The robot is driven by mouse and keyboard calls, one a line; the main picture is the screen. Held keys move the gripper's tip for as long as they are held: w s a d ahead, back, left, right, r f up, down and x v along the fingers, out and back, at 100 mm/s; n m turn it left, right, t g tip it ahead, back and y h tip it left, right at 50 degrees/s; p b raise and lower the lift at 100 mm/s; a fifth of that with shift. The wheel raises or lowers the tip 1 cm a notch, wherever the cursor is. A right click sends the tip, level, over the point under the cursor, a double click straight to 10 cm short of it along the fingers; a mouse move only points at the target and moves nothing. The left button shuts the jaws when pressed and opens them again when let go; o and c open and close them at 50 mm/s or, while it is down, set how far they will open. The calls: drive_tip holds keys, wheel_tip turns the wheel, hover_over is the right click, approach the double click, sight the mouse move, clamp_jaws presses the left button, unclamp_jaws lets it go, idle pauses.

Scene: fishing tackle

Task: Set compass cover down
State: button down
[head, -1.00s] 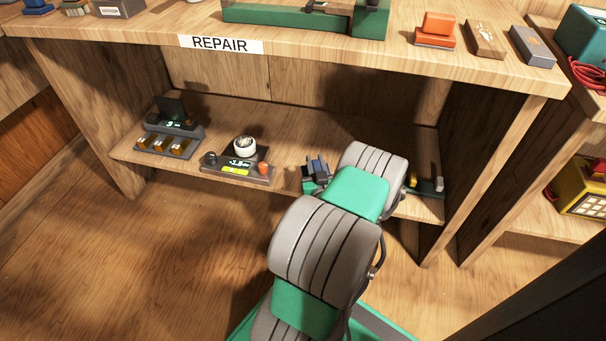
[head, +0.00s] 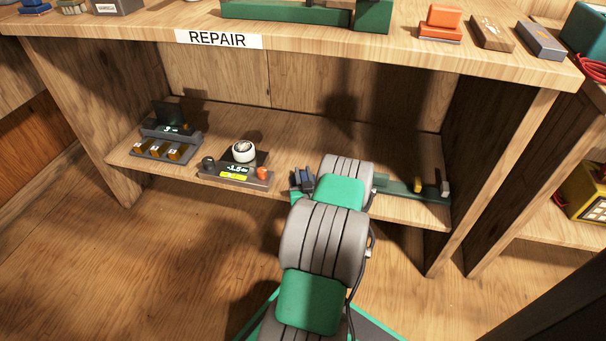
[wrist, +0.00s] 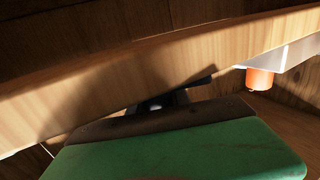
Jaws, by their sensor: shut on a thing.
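My gripper (head: 303,180) is low at the front edge of the lower shelf, partly hidden by my arm. In the wrist view, my gripper (wrist: 166,102) shows beyond the green housing, with its dark fingers small and shadowed. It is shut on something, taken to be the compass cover. Only a thin dark edge shows at the fingertips, so its shape and any contact with the shelf cannot be told. A white round dial (head: 243,151), possibly the compass, sits on a dark unit left of my gripper.
The lower shelf (head: 290,133) has bare wood behind my gripper. The dark unit (head: 235,175) has an orange knob. A rack of amber pieces (head: 165,150) stands left; a green strip with upright pieces (head: 400,187) lies right. The REPAIR counter (head: 330,50) overhangs above.

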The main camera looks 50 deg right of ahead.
drive_tip(key=c, duration=1.2)
unclamp_jaws()
